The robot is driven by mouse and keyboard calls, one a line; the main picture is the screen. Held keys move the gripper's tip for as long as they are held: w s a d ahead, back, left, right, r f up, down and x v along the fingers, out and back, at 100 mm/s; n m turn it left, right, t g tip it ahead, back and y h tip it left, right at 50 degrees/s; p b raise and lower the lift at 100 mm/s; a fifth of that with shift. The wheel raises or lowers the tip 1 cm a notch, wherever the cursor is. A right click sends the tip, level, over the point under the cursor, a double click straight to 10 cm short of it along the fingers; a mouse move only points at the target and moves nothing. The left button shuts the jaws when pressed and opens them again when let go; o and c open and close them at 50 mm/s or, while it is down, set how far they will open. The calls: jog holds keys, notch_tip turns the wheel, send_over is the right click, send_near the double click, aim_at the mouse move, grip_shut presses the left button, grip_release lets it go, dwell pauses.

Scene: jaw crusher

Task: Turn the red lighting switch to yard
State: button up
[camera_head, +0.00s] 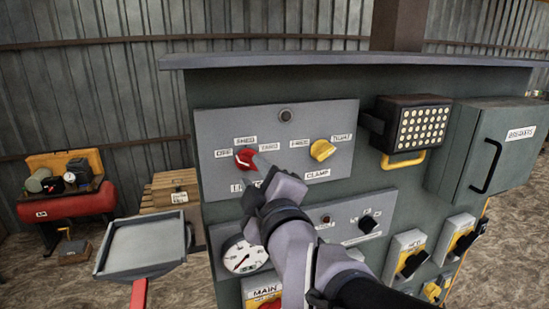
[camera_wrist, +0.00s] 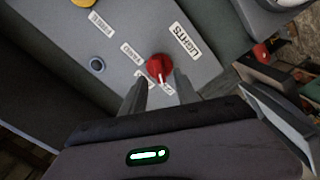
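The red lighting switch (camera_head: 245,158) is on the upper grey panel (camera_head: 220,120), with OFF to its left, SHED above and a YARD label (camera_head: 269,147) to its right. Its white pointer faces the OFF side. The red switch also shows in the wrist view (camera_wrist: 159,65), where its white mark points down towards the lowest label. My gripper (camera_wrist: 160,82) is open, its two fingers apart to either side below the switch. In the head view my gripper (camera_head: 259,167) is close at the switch's lower right and partly hides the LIGHTS label. Contact cannot be told.
A yellow CLAMP knob (camera_head: 322,150) is right of the switch. A lamp (camera_head: 415,126) and a breaker box (camera_head: 492,150) stick out further right. Below are a gauge (camera_head: 241,255) and a black knob (camera_head: 368,223). A grey tray (camera_head: 145,245) stands at left.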

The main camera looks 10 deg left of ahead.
aim_at(249, 166)
jog(key=x, duration=0.4)
jog(key=shift+w+p, duration=0.1)
jog(key=shift+p, duration=0.3)
grip_shut()
